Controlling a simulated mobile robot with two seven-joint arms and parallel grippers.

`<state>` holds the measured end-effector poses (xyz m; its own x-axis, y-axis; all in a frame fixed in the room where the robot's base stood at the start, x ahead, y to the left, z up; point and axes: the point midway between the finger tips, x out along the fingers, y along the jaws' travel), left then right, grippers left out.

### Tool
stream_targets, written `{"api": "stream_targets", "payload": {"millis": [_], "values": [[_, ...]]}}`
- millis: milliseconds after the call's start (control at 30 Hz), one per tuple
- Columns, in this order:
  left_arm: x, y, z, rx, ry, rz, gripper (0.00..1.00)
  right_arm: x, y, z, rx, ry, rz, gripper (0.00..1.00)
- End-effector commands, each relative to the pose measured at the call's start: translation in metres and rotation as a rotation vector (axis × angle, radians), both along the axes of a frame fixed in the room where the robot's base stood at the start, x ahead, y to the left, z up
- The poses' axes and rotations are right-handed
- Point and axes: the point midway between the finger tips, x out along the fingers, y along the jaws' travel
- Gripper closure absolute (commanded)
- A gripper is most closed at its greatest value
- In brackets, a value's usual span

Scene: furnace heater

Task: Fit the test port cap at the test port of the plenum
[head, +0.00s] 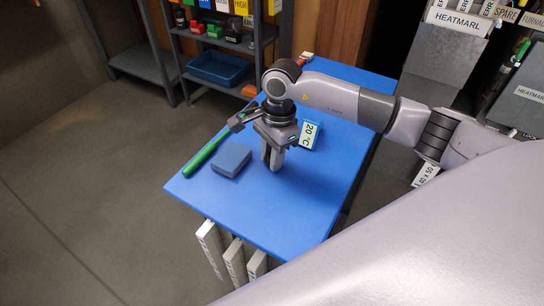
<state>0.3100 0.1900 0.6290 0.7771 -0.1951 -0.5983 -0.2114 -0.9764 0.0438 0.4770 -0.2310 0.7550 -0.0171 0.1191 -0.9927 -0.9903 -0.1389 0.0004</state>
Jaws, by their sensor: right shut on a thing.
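My right gripper (271,160) reaches in from the right and points down over the blue table top (270,212). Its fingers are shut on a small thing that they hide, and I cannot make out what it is. The fingertips are at or just above the table, right of a grey-blue block (231,159). I cannot pick out the test port cap. A grey cabinet marked HEATMARL (441,52) stands at the upper right. Its plenum and test port cannot be told apart here. My left gripper is not in view.
A green-handled tool (207,151) lies at the table's left edge. A 20 °C display (310,135) stands right of the gripper. A shelf with a blue bin (218,68) is behind. The table's near half is clear.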

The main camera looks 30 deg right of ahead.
Motion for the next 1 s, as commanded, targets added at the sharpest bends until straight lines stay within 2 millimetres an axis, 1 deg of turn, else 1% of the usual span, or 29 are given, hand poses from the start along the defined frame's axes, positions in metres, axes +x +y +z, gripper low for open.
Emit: {"api": "stream_targets", "payload": {"millis": [167,267,333,467,600,800,900,1000], "values": [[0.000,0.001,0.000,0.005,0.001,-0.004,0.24,0.001,0.000,0.009,0.000,-0.003,0.000,1.00],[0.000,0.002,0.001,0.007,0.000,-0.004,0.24,0.001,0.000,0.021,0.001,-0.004,0.000,1.00],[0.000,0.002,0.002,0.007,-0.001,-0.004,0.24,0.001,0.000,0.033,0.000,-0.005,0.000,1.00],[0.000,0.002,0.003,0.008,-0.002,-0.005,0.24,0.001,0.000,0.065,0.000,-0.007,0.000,1.00],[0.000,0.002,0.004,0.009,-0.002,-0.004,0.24,0.002,0.000,0.105,0.001,-0.009,0.000,1.00],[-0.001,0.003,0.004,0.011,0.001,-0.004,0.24,0.001,0.000,0.155,0.001,-0.006,0.000,1.00],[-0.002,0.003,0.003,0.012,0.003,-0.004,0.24,0.001,0.000,0.173,0.002,-0.004,0.001,1.00],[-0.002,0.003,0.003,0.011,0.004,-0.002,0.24,0.001,0.000,0.187,0.000,-0.003,-0.001,1.00]]}}
